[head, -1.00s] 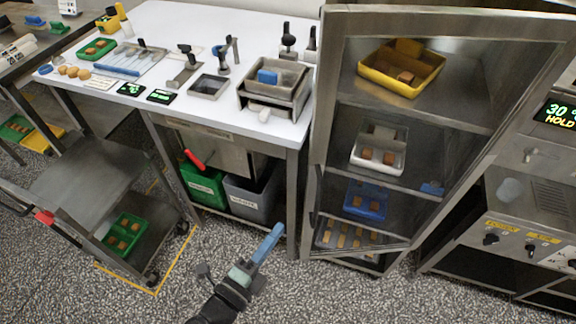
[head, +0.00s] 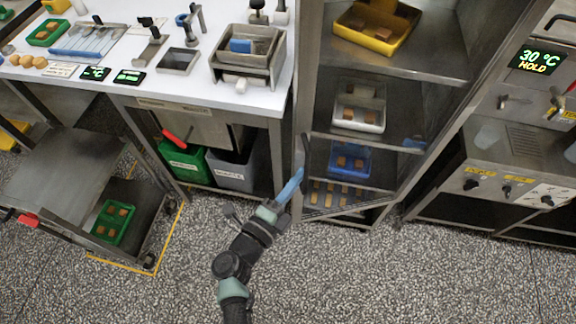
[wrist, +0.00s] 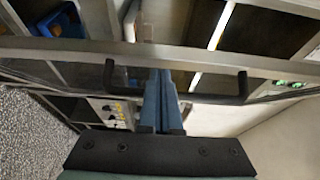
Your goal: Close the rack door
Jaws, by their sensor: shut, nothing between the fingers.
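The rack door (head: 300,110) is a metal-framed, see-through door on the tall steel rack (head: 440,75). It looks ajar, its handle-side edge at the left standing out from the rack; how far is hard to judge. My gripper (head: 297,176) is shut and empty, its blue fingers reaching up to the door's lower left edge. In the wrist view the fingers (wrist: 158,75) lie across the dark door handle (wrist: 220,98), their tips near the metal frame (wrist: 60,48). I cannot tell whether they touch it.
A white-topped table (head: 210,92) stands left of the rack, with bins beneath. A low cart (head: 70,180) is farther left. A steel machine (head: 520,150) stands to the right. The speckled floor (head: 400,270) in front of the rack is clear.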

